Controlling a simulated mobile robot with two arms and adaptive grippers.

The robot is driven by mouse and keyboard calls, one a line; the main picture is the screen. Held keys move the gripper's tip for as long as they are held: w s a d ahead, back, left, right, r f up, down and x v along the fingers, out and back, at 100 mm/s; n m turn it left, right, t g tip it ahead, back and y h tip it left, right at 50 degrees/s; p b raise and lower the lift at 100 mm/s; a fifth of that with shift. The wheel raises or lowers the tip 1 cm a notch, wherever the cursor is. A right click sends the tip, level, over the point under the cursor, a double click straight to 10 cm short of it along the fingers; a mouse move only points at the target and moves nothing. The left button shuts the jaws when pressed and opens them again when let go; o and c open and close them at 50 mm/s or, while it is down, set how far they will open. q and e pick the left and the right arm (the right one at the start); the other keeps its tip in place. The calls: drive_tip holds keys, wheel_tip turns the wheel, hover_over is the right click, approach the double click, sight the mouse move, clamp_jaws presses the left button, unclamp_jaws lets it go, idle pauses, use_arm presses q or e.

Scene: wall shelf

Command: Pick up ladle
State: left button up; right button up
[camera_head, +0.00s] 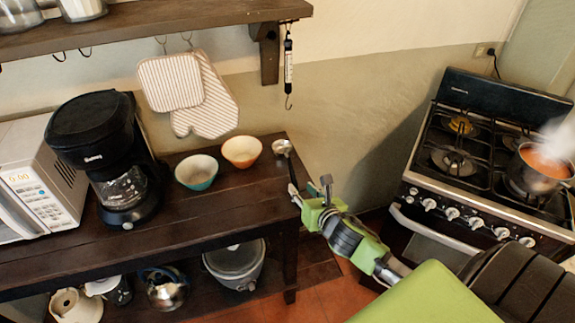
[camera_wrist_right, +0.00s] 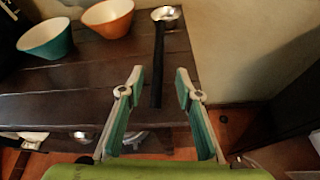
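The ladle (camera_head: 282,147) lies at the right end of the dark wooden table, its silver bowl toward the wall and its dark handle toward the front edge. In the right wrist view the ladle (camera_wrist_right: 158,62) runs upright in the picture, and its handle end reaches between the fingertips. My right gripper (camera_head: 311,191) is open at the table's right front corner. In the right wrist view its two fingers (camera_wrist_right: 159,82) stand apart on either side of the handle, with gaps visible. My left gripper is not in view.
A teal bowl (camera_head: 197,172) and an orange bowl (camera_head: 242,151) stand left of the ladle. A coffee maker (camera_head: 122,190) and microwave (camera_head: 42,185) are farther left. A stove (camera_head: 475,165) with a steaming pot (camera_head: 540,170) stands at right. A shelf (camera_head: 150,28) hangs above.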

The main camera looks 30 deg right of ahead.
sight(296, 184)
drive_tip(key=shift+p+x, duration=0.6)
drive_tip(key=shift+x, duration=2.55)
drive_tip(key=shift+a, duration=0.15)
clamp_jaws()
